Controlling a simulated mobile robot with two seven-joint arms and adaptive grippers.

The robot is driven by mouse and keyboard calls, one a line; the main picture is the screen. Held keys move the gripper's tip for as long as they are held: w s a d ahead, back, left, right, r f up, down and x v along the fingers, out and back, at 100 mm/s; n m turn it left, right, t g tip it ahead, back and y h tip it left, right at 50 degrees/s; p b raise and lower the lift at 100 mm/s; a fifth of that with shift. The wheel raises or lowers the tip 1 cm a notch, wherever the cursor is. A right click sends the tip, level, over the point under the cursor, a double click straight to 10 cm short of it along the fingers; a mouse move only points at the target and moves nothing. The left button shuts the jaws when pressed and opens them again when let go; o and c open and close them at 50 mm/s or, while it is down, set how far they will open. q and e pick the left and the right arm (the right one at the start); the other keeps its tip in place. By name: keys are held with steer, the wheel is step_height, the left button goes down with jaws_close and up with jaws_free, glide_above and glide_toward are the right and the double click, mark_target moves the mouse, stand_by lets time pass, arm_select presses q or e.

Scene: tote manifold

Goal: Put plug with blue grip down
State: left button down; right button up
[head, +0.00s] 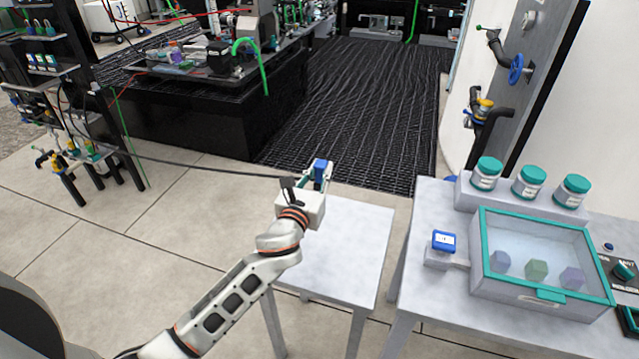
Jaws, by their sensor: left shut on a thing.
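The plug with the blue grip (320,171) is at the end of my left arm, near the far edge of the small white table (350,250). My left gripper (317,178) is shut on it; the gripper partly hides the plug's lower part. I cannot tell whether the plug touches the tabletop or is held above it. A dark cable (200,164) runs from the left to the gripper. My right gripper is not in view.
The small table's top is bare. To the right, a larger white table (425,215) holds a teal-framed clear box (540,245) with coloured blocks, three teal-lidded jars (528,181) and a blue item (443,241) on a stand. A rack (88,100) stands at left.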

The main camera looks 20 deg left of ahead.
mark_target(321, 164)
arm_select(q)
step_height(321, 164, up, 4)
steer(key=shift+f+p, duration=0.1)
steer(key=shift+p, duration=0.4)
steer(key=shift+r, duration=0.25)
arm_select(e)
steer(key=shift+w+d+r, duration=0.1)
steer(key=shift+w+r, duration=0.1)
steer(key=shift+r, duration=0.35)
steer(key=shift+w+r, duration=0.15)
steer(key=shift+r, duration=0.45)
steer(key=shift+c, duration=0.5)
arm_select(q)
steer(key=s+a, duration=0.2)
steer(key=s, duration=0.8)
steer(key=s+a, duration=0.3)
steer(key=s, duration=0.8)
steer(key=shift+s+a+f+y, duration=0.15)
steer(key=shift+a+f+y, duration=0.05)
steer(key=shift+a+y, duration=0.1)
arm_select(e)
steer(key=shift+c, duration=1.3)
